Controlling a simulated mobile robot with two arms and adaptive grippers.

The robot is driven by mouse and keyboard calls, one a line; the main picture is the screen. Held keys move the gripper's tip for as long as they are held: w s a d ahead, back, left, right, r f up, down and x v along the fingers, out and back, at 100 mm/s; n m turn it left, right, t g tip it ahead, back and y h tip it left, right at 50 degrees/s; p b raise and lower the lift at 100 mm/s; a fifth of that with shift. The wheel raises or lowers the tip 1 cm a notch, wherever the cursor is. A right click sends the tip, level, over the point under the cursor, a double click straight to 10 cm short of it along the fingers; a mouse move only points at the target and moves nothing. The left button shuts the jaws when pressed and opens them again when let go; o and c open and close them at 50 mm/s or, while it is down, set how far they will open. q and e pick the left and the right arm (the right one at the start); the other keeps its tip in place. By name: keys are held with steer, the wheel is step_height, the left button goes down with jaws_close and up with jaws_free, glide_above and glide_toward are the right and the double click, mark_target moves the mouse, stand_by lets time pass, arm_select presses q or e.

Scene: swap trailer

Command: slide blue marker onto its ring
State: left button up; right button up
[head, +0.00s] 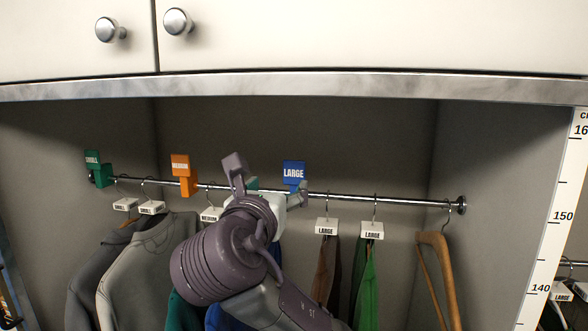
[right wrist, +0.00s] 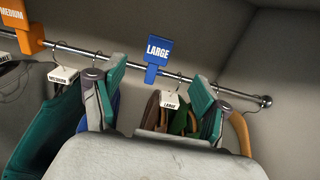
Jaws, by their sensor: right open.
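The blue marker (head: 293,172), lettered LARGE, sits upright on the metal rail (head: 340,198), left of two hangers with LARGE tags. It also shows in the right wrist view (right wrist: 158,52), above and between my fingertips. My right gripper (head: 268,184) is open in front of the rail, just left of and near the blue marker. In the right wrist view its green-padded fingers (right wrist: 157,88) stand wide apart with nothing gripped between them. I cannot tell whether a finger touches the marker. I cannot make out a ring on the rail. My left gripper is not in view.
An orange MEDIUM marker (head: 181,171) and a green SMALL marker (head: 95,167) sit farther left on the rail. Tagged hangers with clothes hang below. A bare wooden hanger (head: 436,265) hangs near the right end. A cabinet (head: 350,35) overhangs the alcove.

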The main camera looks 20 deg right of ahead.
mark_target(294, 167)
steer(key=p+x, duration=0.5)
steer(key=x, duration=0.7)
steer(key=shift+w+d+r+p, duration=0.1)
steer(key=shift+w+d+p, duration=0.1)
steer(key=shift+w+p, duration=0.15)
steer(key=shift+w+d, duration=0.2)
steer(key=shift+w, duration=0.2)
